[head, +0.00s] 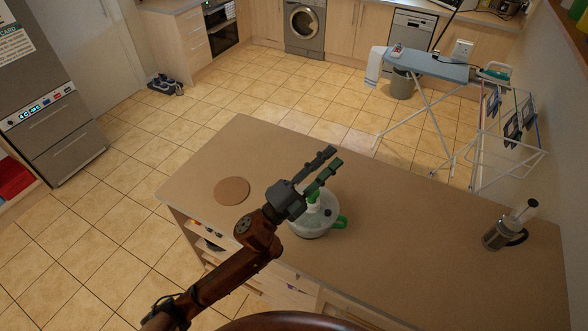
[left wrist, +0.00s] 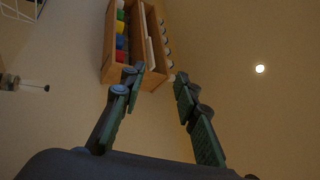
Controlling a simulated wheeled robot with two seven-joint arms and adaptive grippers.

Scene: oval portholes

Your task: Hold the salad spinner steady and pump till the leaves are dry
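The salad spinner (head: 314,222) stands on the island counter (head: 410,235), a clear bowl with a green handle at its right side and a pale lid with a green and white knob on top. My left gripper (head: 326,168) is above the spinner and covers part of its lid. Its two fingers are spread with nothing between them, and the left wrist view also shows the open fingers (left wrist: 158,85). I cannot tell whether it touches the pump knob. Leaves inside the bowl are not clear to see. My right gripper is not in view.
A round brown board (head: 232,191) lies left of the spinner. A French press (head: 508,228) stands at the counter's right end. The counter between spinner and press is clear. An ironing board (head: 428,66) and a drying rack (head: 508,130) stand beyond.

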